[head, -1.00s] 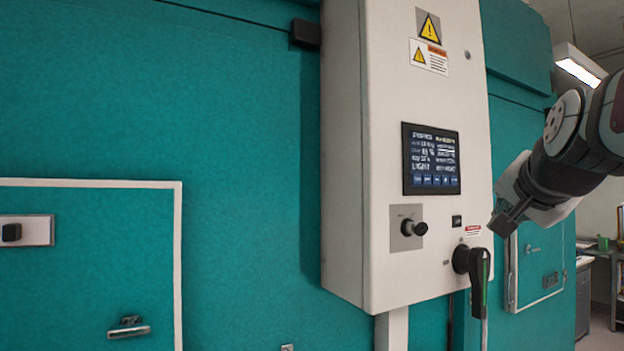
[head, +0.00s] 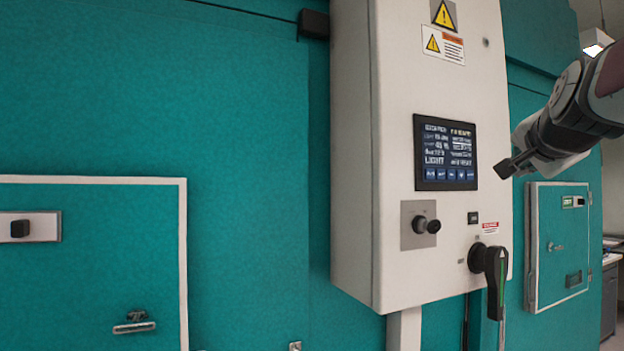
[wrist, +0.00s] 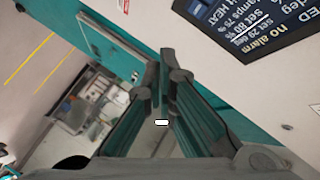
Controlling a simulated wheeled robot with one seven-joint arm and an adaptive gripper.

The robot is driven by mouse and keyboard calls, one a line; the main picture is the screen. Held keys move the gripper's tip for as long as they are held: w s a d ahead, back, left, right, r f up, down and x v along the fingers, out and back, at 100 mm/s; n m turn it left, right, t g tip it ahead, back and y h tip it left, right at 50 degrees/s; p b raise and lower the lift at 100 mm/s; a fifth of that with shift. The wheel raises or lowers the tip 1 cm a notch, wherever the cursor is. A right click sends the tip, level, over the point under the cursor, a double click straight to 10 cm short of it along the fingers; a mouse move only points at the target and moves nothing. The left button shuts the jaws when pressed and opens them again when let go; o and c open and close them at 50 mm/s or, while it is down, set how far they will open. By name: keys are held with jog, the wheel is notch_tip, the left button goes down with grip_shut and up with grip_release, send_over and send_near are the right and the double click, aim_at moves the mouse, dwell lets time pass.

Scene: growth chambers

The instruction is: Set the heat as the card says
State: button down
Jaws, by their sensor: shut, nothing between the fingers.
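A white control cabinet (head: 350,200) hangs on the teal chamber wall. Its dark screen (head: 446,153) shows lines of white text and a row of blue buttons, too small to read fully. The screen also shows at the top right of the wrist view (wrist: 262,22), turned, with words such as "HEAT" and "no Alarm". Below it are a black knob (head: 426,225) on a grey plate and a black rotary handle (head: 492,270). My gripper (head: 503,169) is shut and empty, in front of the cabinet's right edge beside the screen. Its fingers (wrist: 158,88) meet in the wrist view. I cannot make out a card.
Yellow warning labels (head: 443,43) sit high on the cabinet. A white-framed teal door (head: 90,270) with a latch is at the left. Another small door (head: 560,245) is at the right, with a bench (head: 611,262) beyond.

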aim_at(460, 175)
jog(key=w+a+b, duration=0.2)
jog(key=w+b, duration=0.4)
jog(key=w, duration=0.1)
jog(key=shift+w+a, duration=0.35)
jog(key=shift+w+a+f, duration=0.1)
dwell(1.3)
jog(key=shift+w+b, duration=0.3)
jog(key=shift+b, duration=0.15)
jog(key=shift+w+a+b, duration=0.2)
jog(key=shift+w+b, duration=0.05)
jog(key=shift+b, duration=0.05)
dwell(0.6)
jog(key=shift+s, duration=0.15)
jog(key=shift+s+d+p, duration=0.25)
jog(key=shift+s+p, duration=0.1)
jog(key=shift+s, duration=0.2)
